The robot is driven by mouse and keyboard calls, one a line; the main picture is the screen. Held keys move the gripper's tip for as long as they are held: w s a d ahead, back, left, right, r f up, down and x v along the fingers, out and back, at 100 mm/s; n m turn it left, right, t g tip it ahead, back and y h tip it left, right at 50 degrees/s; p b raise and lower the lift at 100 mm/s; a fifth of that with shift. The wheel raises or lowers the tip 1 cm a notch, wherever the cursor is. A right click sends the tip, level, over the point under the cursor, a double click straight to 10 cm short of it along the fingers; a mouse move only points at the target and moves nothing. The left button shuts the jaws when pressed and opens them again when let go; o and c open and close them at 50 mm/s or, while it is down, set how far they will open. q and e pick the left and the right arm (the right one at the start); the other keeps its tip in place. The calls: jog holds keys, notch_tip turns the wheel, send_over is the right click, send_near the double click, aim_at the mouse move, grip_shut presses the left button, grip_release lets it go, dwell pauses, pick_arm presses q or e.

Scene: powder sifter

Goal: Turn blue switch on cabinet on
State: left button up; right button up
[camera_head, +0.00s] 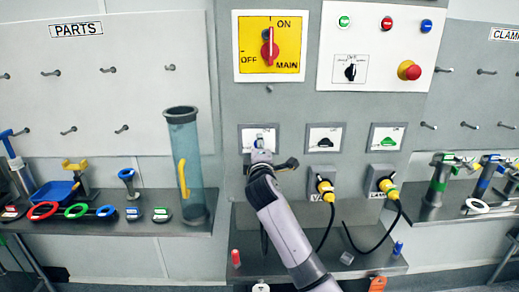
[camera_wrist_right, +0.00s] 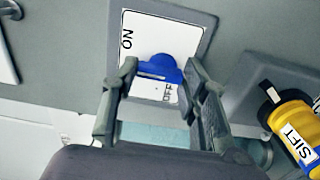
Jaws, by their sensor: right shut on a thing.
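The blue switch (camera_wrist_right: 172,66) sits on a white plate (camera_wrist_right: 145,25) marked ON and OFF, seen close up in the right wrist view. In the head view this is the leftmost of three small switch panels (camera_head: 246,139), and only a bit of blue shows above my gripper. My right gripper (camera_wrist_right: 161,72) has a fingertip on each side of the blue switch and is shut on it. In the head view my right gripper (camera_head: 262,158) covers the lower part of the panel. My left gripper is in neither view.
Right of it are a black switch (camera_head: 324,143) and a green switch (camera_head: 388,141), with yellow plugs (camera_head: 326,188) and cables below. The yellow main switch plate (camera_head: 270,64) is above. A clear tube (camera_head: 184,150) stands on the shelf to the left.

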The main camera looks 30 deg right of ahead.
jog(key=shift+f, duration=0.1)
jog(key=o, duration=1.2)
jog(key=shift+c, duration=0.2)
jog(key=v, duration=1.2)
